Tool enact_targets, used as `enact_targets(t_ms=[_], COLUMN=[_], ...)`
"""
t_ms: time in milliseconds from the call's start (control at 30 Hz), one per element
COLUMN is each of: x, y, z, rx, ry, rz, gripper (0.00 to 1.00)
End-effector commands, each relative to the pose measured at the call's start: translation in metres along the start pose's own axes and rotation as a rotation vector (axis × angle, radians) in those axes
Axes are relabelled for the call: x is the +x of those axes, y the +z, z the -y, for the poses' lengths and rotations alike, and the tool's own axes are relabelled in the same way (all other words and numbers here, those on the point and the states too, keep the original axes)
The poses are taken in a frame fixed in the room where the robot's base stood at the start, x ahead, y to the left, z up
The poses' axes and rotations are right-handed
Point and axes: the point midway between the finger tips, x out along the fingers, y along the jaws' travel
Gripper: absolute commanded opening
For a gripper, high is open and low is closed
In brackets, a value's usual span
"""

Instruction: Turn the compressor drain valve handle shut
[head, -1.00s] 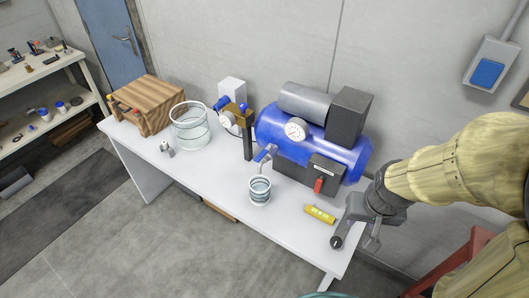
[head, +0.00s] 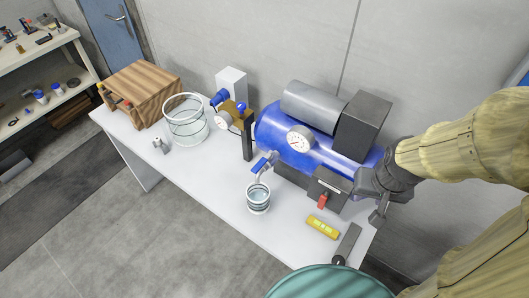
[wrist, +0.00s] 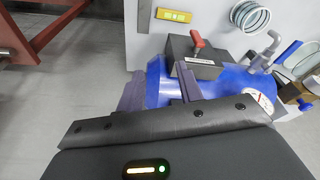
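The compressor is a blue tank (head: 268,125) with a grey motor and a round gauge on the white workbench. A blue valve handle (head: 262,163) sits on a grey spout at its front left, above a clear ringed cup (head: 258,196). The wrist view shows the blue handle (wrist: 289,52) and spout at the right edge. My gripper (head: 359,235) is at the compressor's right end, away from the handle. In the wrist view my gripper's fingers (wrist: 160,88) stand apart, with part of the blue tank behind them. Nothing shows held between them.
A black box with a red lever (head: 322,201) is at the compressor's front. A yellow block (head: 322,227) lies near it. Left are a large clear container (head: 186,121) and a wooden box (head: 145,92). A teal round object (head: 330,283) is at the bottom.

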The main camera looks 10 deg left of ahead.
Motion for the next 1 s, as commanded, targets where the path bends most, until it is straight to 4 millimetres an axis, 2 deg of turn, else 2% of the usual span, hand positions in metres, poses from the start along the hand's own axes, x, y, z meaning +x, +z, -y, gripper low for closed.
enact_targets(t_ms=[200, 300, 467, 667, 1000], x=[0.0, 0.0, 0.008, 0.034, 0.084], y=[0.0, 0.0, 0.0, 0.001, 0.01], z=[0.0, 0.001, 0.01, 0.039, 0.09], rx=[0.0, -0.004, -0.078, -0.34, -0.908], ry=[0.0, 0.0, 0.002, 0.031, 0.203], rz=[0.0, 0.002, 0.041, 0.173, 0.42], gripper=[0.36, 0.42, 0.42, 0.42, 0.42])
